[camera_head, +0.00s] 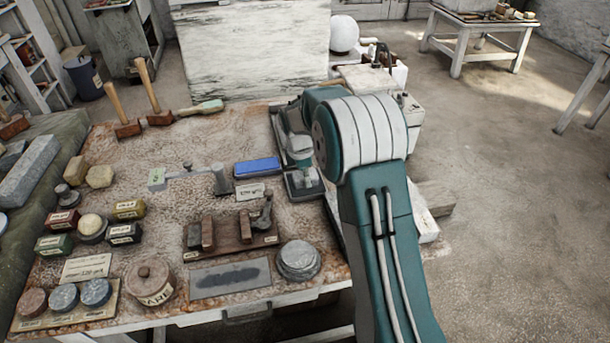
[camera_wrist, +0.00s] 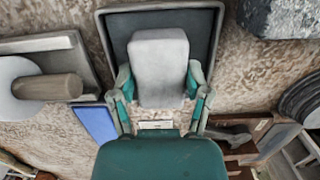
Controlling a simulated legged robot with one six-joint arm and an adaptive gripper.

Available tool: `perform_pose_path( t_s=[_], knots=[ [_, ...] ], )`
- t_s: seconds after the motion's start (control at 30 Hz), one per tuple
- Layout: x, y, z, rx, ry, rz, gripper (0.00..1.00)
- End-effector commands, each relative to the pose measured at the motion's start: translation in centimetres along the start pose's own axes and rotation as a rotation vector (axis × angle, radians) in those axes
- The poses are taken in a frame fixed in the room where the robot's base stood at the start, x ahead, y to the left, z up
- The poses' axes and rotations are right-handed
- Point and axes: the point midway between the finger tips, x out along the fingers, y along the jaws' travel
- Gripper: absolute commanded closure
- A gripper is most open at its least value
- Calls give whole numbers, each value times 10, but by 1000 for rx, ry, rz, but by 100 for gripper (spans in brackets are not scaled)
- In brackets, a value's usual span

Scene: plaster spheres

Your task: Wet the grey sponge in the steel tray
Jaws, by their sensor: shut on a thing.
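My gripper (camera_wrist: 160,88) is shut on the grey sponge (camera_wrist: 158,62), a pale block held between its two fingers. The steel tray (camera_wrist: 213,20), dark with a thin raised rim, lies beneath the sponge in the wrist view. The sponge appears within the tray's outline; I cannot tell whether it touches the tray floor or whether there is water. In the head view my gripper (camera_head: 303,173) points down over the tray (camera_head: 292,194) at the table's right side, partly hidden by my arm.
A blue block (camera_head: 257,167) lies left of the tray. A wooden rack (camera_head: 235,238) holding tools and a round grey stack (camera_head: 298,260) stand nearer. A plate with a cylinder (camera_wrist: 48,87) is beside the tray in the wrist view.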

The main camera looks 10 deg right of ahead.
Motion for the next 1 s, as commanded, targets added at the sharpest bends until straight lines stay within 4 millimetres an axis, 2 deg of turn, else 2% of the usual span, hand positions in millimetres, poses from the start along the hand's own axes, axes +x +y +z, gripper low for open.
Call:
perform_pose_path(
  t_s=[0.13, 1.0],
  knots=[
    [-4, 0, 0, 0, 0, 0, 76],
    [-63, 0, 8, 0, 0, 1, 76]
  ],
)
